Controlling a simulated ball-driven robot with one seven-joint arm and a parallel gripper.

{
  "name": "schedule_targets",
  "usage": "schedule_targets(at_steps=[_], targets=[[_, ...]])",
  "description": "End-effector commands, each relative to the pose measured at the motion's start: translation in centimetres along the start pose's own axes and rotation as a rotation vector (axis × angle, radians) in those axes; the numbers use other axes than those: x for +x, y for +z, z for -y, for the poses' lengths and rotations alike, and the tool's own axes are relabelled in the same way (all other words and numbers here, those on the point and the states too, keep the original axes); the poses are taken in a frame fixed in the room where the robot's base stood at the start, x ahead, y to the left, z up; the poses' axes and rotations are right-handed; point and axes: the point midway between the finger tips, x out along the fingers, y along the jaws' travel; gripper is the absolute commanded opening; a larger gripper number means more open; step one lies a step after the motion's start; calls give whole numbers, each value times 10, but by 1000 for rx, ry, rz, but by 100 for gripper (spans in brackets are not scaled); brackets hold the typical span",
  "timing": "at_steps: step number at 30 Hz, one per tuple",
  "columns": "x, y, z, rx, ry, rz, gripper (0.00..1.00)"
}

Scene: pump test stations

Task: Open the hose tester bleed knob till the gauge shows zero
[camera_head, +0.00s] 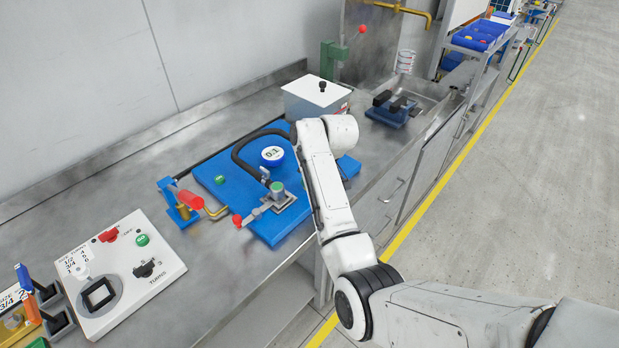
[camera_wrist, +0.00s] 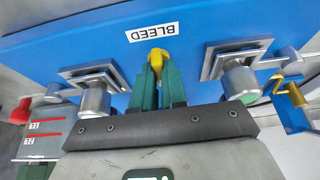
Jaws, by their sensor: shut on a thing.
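The hose tester is a blue block (camera_head: 212,176) on the bench, and its blue face (camera_wrist: 210,35) fills the upper wrist view. A round gauge (camera_head: 272,156) on it has a white display that seems to read 0.1. The yellow bleed knob (camera_wrist: 158,56) sits below the BLEED label (camera_wrist: 153,32), which appears upside down. My gripper (camera_wrist: 158,75) is shut on the knob, with one green finger on each side. In the head view my arm hides the gripper and the knob.
Metal fittings (camera_wrist: 94,98) and (camera_wrist: 239,82) flank my gripper. A black hose (camera_head: 245,150) curves over the tester. A red-handled lever (camera_head: 190,200) stands at its left, and a grey box (camera_head: 315,97) stands behind. A white control panel (camera_head: 120,270) lies front left.

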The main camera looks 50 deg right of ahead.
Motion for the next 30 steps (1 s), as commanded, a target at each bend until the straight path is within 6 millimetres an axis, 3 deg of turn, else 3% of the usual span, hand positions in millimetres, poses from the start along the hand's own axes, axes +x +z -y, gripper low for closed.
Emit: schedule_targets(at_steps=[9, 17, 23, 30], targets=[[0, 0, 0, -1, 0, 0, 37], [-2, 0, 0, 0, 1, -1, 37], [-26, -1, 0, 0, 3, -4, 37], [-73, -1, -1, 0, 3, -4, 37]])
